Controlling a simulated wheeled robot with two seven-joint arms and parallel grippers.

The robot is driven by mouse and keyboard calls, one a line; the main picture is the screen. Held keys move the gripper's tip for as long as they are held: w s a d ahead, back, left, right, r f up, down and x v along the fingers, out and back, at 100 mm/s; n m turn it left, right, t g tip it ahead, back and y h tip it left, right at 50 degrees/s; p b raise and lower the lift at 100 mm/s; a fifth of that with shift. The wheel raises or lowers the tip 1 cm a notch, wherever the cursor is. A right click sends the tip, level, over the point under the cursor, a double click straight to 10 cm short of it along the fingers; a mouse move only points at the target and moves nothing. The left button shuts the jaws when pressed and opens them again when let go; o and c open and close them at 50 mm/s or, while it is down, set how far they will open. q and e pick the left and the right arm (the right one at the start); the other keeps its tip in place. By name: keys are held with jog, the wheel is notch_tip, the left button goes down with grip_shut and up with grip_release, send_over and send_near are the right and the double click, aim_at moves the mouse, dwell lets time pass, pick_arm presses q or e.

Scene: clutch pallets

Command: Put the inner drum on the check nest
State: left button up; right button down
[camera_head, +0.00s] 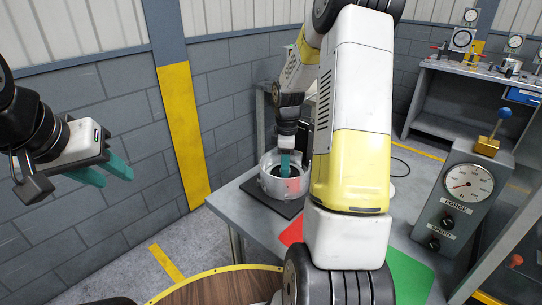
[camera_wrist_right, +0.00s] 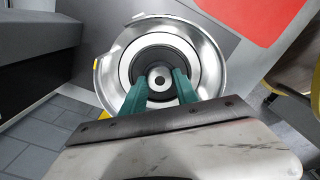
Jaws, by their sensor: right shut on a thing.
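A round silver metal part (camera_head: 268,186) sits on a dark square plate (camera_head: 258,203) on the grey table. In the right wrist view its wide shiny rim (camera_wrist_right: 211,62) surrounds a pale ring, a dark ring and a small grey hub (camera_wrist_right: 159,76). I take the gripped central part for the inner drum. My right gripper (camera_wrist_right: 162,82) points down into the silver part, its teal fingers shut on either side of the hub; it also shows in the head view (camera_head: 286,165). My left gripper (camera_head: 112,176) is open and empty at the left, away from the table. I cannot pick out the check nest.
A red mat (camera_head: 291,231) and a green mat (camera_head: 410,276) lie on the table, partly behind my right arm. A grey force-and-speed gauge box (camera_head: 462,200) stands at the right. A round wooden table (camera_head: 220,290) is in front. A workbench (camera_head: 455,75) with gauges stands behind.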

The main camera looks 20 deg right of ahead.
jog(key=c, duration=0.9)
grip_release()
jog(key=shift+r, duration=0.1)
notch_tip(320, 180, up, 12)
jog(key=s+a+r+m+t, duration=0.2)
jog(key=s+a+r+m, duration=0.15)
jog(key=s+r, duration=0.25)
jog(key=s+a+r+m+t, duration=0.1)
jog(key=s+a+m, duration=0.2)
jog(key=s, duration=0.2)
jog(key=s+a+r+m+t+y, duration=0.1)
jog(key=s+a+m, duration=0.2)
jog(key=s, duration=0.2)
jog(key=s+a+r+m+t+y, duration=0.1)
jog(key=s+a+r+m+t, duration=0.1)
jog(key=s, duration=0.4)
jog(key=shift+s+a+m, duration=0.1)
jog(key=shift+a+m, duration=0.3)
jog(key=shift+m, duration=0.35)
